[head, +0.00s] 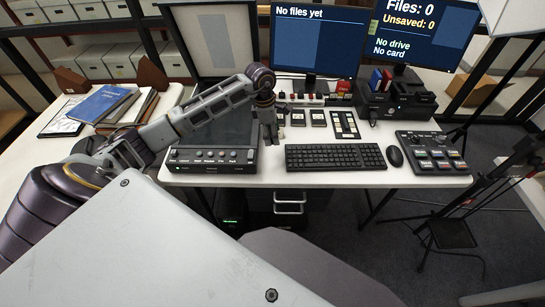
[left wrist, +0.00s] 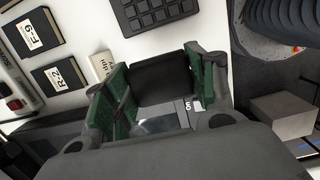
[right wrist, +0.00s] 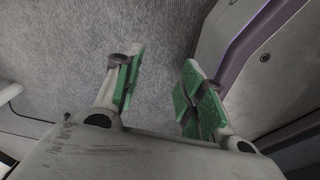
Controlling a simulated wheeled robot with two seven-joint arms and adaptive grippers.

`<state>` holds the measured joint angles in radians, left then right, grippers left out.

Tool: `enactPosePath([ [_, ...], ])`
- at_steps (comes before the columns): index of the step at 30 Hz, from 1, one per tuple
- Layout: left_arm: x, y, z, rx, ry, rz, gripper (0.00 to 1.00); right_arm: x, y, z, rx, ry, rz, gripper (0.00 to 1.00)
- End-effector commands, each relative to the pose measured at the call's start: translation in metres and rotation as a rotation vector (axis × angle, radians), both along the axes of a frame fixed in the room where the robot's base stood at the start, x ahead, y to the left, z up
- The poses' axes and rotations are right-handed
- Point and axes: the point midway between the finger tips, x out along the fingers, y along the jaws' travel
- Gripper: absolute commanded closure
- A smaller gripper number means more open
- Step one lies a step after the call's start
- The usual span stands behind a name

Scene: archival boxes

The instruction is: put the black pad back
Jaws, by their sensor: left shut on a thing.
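The black pad (left wrist: 163,78) shows as a dark block between the green-lined fingers of my left gripper (left wrist: 160,88) in the left wrist view, and the gripper is shut on it. In the head view my left gripper (head: 269,135) points down over the white desk, at the right edge of the dark flat panel device (head: 210,156) and left of the keyboard. The pad is hard to make out there. My right gripper (right wrist: 158,88) shows only in the right wrist view, with its fingers apart and nothing between them, above grey carpet.
The keyboard (head: 335,157), mouse (head: 395,156) and button console (head: 433,152) stand along the desk's front. Small dark labelled squares (head: 318,118) and a slotted tray (head: 345,125) lie behind the keyboard. Two monitors (head: 313,40) stand at the back. Books (head: 100,104) lie at left.

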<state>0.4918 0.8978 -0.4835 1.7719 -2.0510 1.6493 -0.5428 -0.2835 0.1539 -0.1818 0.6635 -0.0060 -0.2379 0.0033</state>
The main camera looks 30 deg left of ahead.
Motion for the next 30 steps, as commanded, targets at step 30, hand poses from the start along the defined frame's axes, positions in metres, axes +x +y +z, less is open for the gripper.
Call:
enactPosePath([
  [30,0.000,0.000,-0.064,0.000,0.000,0.000,0.70,-0.003,-0.002,0.001,-0.002,0.003,0.001,0.60],
])
